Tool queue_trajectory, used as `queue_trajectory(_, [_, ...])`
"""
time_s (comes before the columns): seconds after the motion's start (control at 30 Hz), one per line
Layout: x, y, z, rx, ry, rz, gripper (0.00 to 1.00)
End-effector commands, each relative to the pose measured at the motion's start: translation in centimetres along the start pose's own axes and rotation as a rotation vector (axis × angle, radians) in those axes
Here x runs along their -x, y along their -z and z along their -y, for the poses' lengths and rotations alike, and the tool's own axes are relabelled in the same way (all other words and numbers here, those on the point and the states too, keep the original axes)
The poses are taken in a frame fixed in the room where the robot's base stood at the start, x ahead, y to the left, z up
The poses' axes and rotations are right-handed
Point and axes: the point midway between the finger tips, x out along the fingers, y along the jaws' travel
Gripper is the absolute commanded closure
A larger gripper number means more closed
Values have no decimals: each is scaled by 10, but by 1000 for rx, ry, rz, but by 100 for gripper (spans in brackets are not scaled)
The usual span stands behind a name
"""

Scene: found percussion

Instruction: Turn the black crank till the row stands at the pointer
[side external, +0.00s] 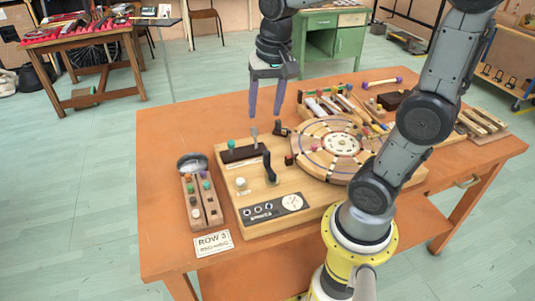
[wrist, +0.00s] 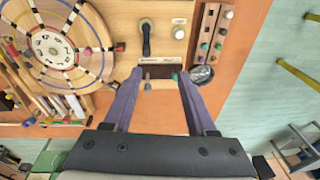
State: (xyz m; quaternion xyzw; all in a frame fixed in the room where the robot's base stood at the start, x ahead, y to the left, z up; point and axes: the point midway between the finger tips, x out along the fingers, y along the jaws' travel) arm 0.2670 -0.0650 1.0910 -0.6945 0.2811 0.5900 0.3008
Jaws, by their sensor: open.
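The black crank (side external: 269,168) stands on the wooden board (side external: 228,185), just left of the round wooden wheel (side external: 318,170). In the wrist view the crank (wrist: 146,38) is beyond my fingertips, with its arm pointing down the picture. My gripper (side external: 265,113) is open and empty above the board's back edge, apart from the crank. Its purple fingers (wrist: 160,74) frame a dark slotted block.
The dark block (side external: 245,153) carries a green knob and a grey lever. A peg tray (side external: 200,190) stands at left, behind a "ROW 3" card (side external: 213,243). Mallets and sticks (side external: 335,102) lie behind the wheel. The orange table's (side external: 160,150) left side is clear.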

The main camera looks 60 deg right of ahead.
Motion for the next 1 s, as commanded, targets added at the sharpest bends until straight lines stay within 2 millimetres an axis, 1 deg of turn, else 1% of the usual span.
queue_trajectory(0.03, [-11,12,-2,-41,-26,30,43])
queue_trajectory(0.1, [-22,24,-6,-76,-52,61,43])
queue_trajectory(0.23, [-40,35,-13,-114,-84,103,43])
queue_trajectory(0.43, [-53,36,-20,-134,-97,121,43])
queue_trajectory(0.57, [-70,33,-22,-132,-98,122,43])
queue_trajectory(0.9, [-136,24,-28,-131,-99,123,43])
queue_trajectory(1.0, [-153,22,-29,-131,-98,122,43])
